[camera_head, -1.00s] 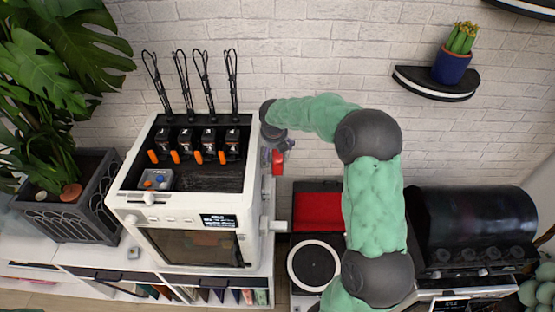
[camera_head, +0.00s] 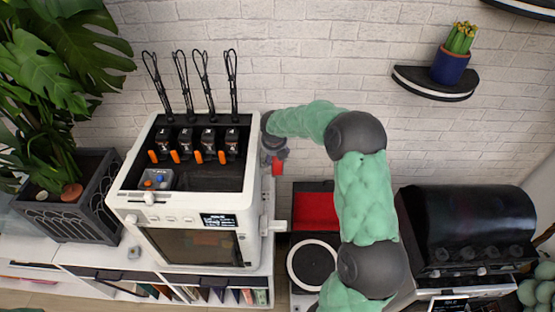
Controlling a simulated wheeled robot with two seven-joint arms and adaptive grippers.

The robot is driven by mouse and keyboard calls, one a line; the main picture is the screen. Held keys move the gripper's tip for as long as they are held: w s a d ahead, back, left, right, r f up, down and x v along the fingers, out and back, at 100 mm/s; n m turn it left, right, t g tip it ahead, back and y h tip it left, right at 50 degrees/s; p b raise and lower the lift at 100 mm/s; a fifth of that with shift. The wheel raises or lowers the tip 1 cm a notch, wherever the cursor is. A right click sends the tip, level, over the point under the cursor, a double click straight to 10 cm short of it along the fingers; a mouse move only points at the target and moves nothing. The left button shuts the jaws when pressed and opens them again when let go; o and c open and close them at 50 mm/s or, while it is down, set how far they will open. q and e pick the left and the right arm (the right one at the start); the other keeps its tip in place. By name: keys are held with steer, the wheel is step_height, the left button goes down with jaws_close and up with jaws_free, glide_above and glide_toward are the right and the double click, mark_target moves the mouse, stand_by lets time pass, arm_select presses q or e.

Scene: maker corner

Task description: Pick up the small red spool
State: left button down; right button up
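The small red spool (camera_head: 277,167) shows as a red patch at the right side of the white printer (camera_head: 250,225), near its back. Its upper part is hidden behind my gripper. My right arm reaches in from the bottom right, and its gripper (camera_head: 279,154) points down at the spool, overlapping its top in the picture. The fingers are tiny and partly hidden here, so I cannot tell whether they are open or shut, or touch the spool. My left gripper is not in view.
A turntable (camera_head: 313,262) with a raised red lid (camera_head: 313,209) stands right of the printer. A black domed machine (camera_head: 470,226) is farther right. A planter (camera_head: 70,205) stands at left. A shelf (camera_head: 432,84) with a cactus hangs on the brick wall.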

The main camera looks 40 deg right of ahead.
steer(key=shift+r, duration=0.15)
steer(key=shift+w+r, duration=0.1)
steer(key=shift+r, duration=0.4)
steer(key=s+d, duration=0.8)
steer(key=d, duration=0.1)
steer(key=s+d, duration=0.3)
steer(key=d, duration=0.2)
steer(key=shift+s+r, duration=0.15)
steer(key=shift+s, duration=0.25)
stand_by(0.5)
